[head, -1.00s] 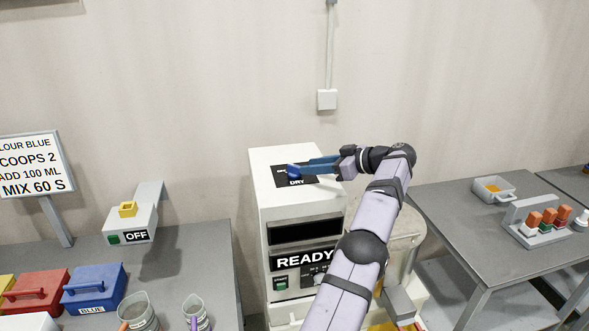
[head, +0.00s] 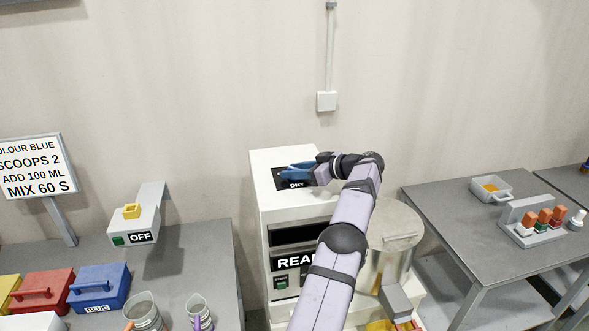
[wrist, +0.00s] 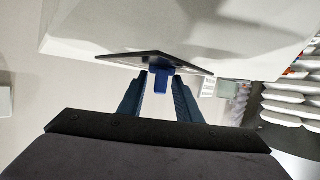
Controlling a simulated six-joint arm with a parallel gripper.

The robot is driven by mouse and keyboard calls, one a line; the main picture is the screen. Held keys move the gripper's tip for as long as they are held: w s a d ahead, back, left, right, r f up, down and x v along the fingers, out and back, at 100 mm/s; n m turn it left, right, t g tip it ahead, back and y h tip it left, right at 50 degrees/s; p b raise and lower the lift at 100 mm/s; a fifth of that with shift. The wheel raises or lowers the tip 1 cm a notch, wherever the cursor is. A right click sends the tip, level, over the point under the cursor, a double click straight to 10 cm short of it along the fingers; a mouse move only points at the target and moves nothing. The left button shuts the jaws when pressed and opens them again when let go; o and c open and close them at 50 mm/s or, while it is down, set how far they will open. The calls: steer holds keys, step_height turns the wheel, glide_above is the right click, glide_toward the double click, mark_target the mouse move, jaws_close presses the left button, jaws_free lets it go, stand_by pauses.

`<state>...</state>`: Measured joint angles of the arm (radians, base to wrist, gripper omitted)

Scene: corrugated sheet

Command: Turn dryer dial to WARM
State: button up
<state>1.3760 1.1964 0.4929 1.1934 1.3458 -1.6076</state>
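The white dryer (head: 265,205) stands in the middle of the head view. A black dial plate marked "DRY" (head: 279,183) is on its top; its other markings are covered or unreadable. The dryer dial is a dark blue knob (wrist: 160,82) on this plate, showing in the wrist view. My gripper (head: 290,172) is at the plate. In the wrist view its blue fingers (wrist: 160,76) are apart, one on each side of the knob, with visible gaps. The knob is not clearly distinguishable from the fingers in the head view. I cannot tell where the dial points.
A metal drum (head: 392,250) stands right of the dryer. A left bench holds a switch box reading "OFF" (head: 140,237) and coloured boxes.

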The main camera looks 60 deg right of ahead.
steer(key=shift+c, duration=0.7)
jaws_close()
